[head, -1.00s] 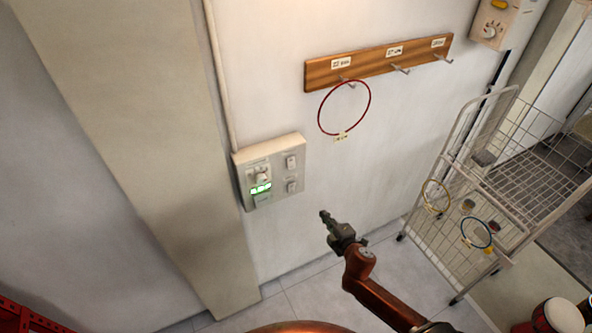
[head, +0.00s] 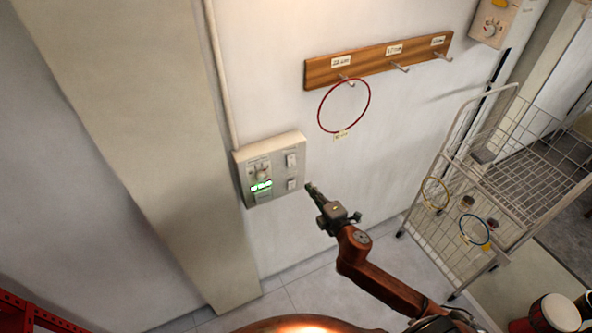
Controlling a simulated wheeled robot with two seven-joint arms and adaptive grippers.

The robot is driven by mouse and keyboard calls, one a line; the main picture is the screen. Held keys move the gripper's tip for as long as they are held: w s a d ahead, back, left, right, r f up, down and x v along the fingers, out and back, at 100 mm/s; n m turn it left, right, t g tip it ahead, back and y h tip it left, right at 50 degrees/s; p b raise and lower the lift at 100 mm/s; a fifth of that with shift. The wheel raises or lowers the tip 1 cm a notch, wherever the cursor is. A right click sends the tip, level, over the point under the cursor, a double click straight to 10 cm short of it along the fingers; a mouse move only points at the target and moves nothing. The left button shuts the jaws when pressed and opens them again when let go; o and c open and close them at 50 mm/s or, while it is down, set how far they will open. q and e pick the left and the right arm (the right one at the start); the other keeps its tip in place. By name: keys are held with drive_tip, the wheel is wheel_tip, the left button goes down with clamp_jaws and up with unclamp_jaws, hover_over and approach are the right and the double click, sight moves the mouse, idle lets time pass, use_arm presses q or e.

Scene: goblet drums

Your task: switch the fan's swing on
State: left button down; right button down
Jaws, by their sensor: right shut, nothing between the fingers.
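A pale control panel (head: 270,198) is fixed on the wall left of centre. It has a round knob (head: 262,173) with a lit green strip below it on the left. An upper rocker switch (head: 291,160) and a lower rocker switch (head: 292,184) are on its right side. The labels are too small to read, and the switch positions are unclear. My right gripper (head: 310,188) is shut and empty, its tip just right of the lower switch; whether it touches the panel is unclear. My left gripper is not in view. I see no fan here.
A wooden hook rail (head: 380,62) with a red ring (head: 322,107) hangs above right. A second knob box (head: 495,22) is at top right. A wire cart (head: 470,200) with rings stands at right. A drum (head: 556,314) is at lower right. Wall between panel and cart is clear.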

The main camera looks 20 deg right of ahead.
drive_tip(key=w, duration=0.4)
drive_tip(key=w+f, duration=0.1)
drive_tip(key=w, duration=0.3)
drive_tip(key=w+p, duration=0.1)
drive_tip(key=w, duration=0.2)
drive_tip(key=shift+w+a+f, duration=0.2)
drive_tip(key=shift+w+f, duration=0.05)
drive_tip(key=shift+w, duration=0.15)
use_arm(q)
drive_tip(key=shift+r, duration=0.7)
use_arm(e)
drive_tip(key=b, duration=0.3)
drive_tip(key=shift+w+f+t+b, duration=0.3)
drive_tip(key=shift+w+t+b, duration=0.05)
drive_tip(key=shift+t+b, duration=0.05)
drive_tip(key=shift+r, duration=0.2)
drive_tip(key=shift+s+f, duration=0.1)
drive_tip(key=shift+s, duration=0.3)
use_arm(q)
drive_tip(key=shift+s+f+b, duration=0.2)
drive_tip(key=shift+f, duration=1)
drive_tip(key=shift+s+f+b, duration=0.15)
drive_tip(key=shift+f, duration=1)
use_arm(e)
approach(292, 165)
drive_tip(key=s+f, duration=0.2)
drive_tip(key=s, duration=0.4)
drive_tip(key=shift+f, duration=0.15)
